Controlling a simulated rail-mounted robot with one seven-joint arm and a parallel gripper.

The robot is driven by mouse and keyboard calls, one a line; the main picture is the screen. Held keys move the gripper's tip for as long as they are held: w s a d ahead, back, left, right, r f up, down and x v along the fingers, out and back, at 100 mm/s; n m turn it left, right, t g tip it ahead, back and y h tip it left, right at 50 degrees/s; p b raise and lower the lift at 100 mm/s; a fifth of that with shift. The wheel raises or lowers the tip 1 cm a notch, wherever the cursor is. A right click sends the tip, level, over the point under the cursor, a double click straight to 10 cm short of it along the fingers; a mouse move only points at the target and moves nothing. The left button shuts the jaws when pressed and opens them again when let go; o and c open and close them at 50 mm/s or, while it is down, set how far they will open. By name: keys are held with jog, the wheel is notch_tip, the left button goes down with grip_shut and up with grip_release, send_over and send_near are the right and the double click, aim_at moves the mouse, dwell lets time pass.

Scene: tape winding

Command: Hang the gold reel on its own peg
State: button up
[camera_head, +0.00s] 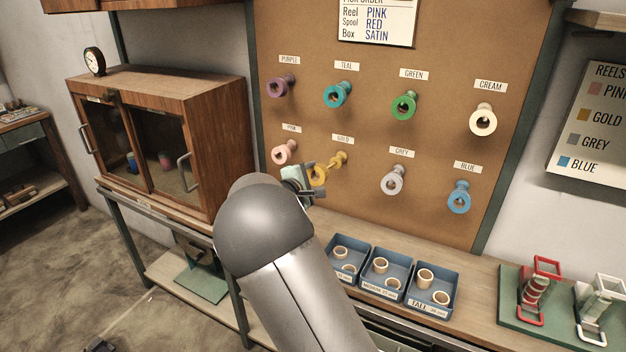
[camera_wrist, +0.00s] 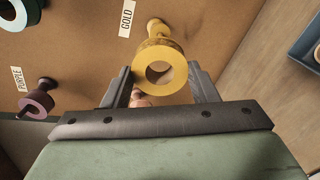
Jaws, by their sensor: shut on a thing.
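My gripper (camera_wrist: 165,82) is shut on the gold reel (camera_wrist: 160,72). The reel is a yellow ring, its open face towards the wrist camera. In the head view the gold reel (camera_head: 319,175) shows partly behind my gripper (camera_head: 305,181). The gold peg (camera_head: 338,160) sticks out of the board under the GOLD label (camera_head: 343,139). The peg (camera_wrist: 158,28) also shows in the wrist view, just beyond the reel and partly hidden by it. Reel and peg overlap there; I cannot tell whether the peg is inside the reel's hole.
The pink reel (camera_head: 285,152) hangs close left of my gripper, and the grey reel (camera_head: 392,180) hangs to the right. Other coloured reels hang on the brown board (camera_head: 440,130). Blue trays of rings (camera_head: 382,272) stand on the bench below. A wooden cabinet (camera_head: 205,95) stands left.

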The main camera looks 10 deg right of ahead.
jog(key=p+x, duration=0.1)
jog(key=x, duration=0.2)
jog(key=p+x, duration=0.1)
jog(key=x, duration=0.2)
jog(key=p+x, duration=0.1)
jog(key=x, duration=0.3)
jog(key=shift+f, duration=0.3)
jog(key=shift+w+d+f, duration=0.1)
jog(key=shift+w+d, duration=0.05)
jog(key=shift+w, duration=0.05)
dwell(0.3)
dwell(0.4)
jog(key=o, duration=1.1)
jog(key=shift+c, duration=0.2)
jog(key=shift+b, duration=0.3)
